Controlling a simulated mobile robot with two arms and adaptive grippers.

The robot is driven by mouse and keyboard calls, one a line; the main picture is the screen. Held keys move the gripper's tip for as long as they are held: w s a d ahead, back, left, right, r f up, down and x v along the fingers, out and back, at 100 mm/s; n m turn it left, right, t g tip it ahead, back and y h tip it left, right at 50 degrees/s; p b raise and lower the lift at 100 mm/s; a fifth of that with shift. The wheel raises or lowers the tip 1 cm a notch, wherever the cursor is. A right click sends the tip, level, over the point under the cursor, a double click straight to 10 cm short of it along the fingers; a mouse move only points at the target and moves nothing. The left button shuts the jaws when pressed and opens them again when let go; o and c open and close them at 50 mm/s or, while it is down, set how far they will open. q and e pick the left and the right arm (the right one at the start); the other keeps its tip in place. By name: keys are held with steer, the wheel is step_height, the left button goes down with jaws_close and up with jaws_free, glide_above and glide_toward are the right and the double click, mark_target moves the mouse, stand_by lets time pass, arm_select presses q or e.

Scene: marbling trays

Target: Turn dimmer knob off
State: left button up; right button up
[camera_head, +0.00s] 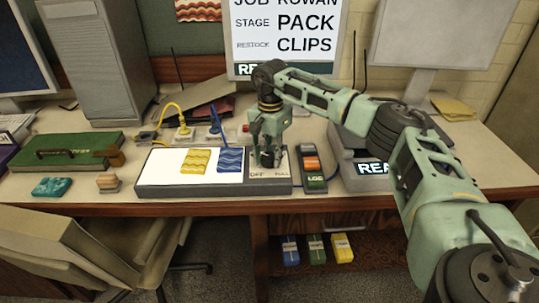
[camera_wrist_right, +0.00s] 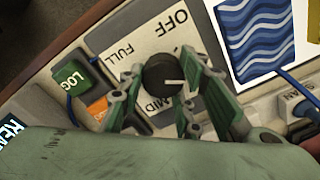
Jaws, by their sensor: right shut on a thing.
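The dimmer knob (camera_wrist_right: 160,74) is black and round, with a white pointer line. It sits on a pale plate (camera_wrist_right: 120,62) lettered OFF, FULL and MID. In the wrist view the pointer points right, at none of these words. My right gripper (camera_head: 267,157) reaches down over the right end of the light box (camera_head: 205,190). Its fingers (camera_wrist_right: 160,92) are shut on the knob, one on each side. In the head view the gripper mostly hides the knob. The box's white panel looks lit. My left gripper is out of view.
A yellow patterned sheet (camera_head: 196,161) and a blue one (camera_head: 230,160) lie on the panel. A device with a green LOG button (camera_head: 315,178) stands close right of the box. A green tray (camera_head: 60,148) is at left. Cables and sockets lie behind.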

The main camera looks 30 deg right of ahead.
mark_target(272, 155)
steer(key=n, duration=0.6)
steer(key=shift+s+d+f, duration=0.1)
steer(key=shift+d, duration=0.05)
steer(key=n, duration=0.5)
steer(key=shift+d+n, duration=0.15)
steer(key=shift+n, duration=0.25)
steer(key=shift+w, duration=0.2)
steer(key=o, duration=1)
steer(key=shift+d, duration=0.15)
steer(key=shift+o, duration=0.2)
steer(key=shift+r, duration=0.3)
step_height(272, 155, up, 12)
steer(key=shift+f, duration=0.2)
